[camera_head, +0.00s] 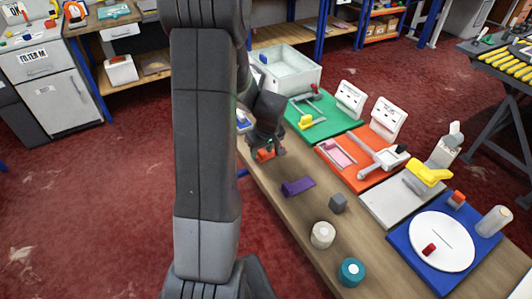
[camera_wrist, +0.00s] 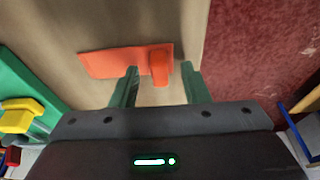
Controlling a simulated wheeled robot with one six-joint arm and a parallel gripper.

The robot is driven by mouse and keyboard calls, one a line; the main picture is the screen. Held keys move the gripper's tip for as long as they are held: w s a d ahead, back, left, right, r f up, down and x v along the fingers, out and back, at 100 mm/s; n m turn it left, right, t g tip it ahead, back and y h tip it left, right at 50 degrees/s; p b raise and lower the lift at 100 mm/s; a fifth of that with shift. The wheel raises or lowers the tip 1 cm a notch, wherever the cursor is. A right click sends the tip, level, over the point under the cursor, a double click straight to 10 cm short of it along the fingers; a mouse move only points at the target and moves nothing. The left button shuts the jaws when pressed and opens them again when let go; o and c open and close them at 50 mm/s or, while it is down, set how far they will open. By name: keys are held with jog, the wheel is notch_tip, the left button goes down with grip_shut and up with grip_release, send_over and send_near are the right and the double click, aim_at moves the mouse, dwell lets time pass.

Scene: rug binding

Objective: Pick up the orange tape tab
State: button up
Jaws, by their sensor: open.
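The orange tape tab (camera_wrist: 110,62) lies on the wooden table in the wrist view, a flat orange strip with a raised orange block at its right end. My gripper (camera_wrist: 160,82) is open, with its two green fingers pointing toward the tab.
On the wooden table (camera_head: 290,225) lie a purple tab (camera_head: 297,187), a grey cube (camera_head: 338,203), a white roll (camera_head: 322,235) and a teal roll (camera_head: 351,271). A green mat (camera_head: 328,127) and an orange mat (camera_head: 345,177) lie to the right.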

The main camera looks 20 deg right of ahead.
jog(key=shift+c, duration=0.4)
grip_shut()
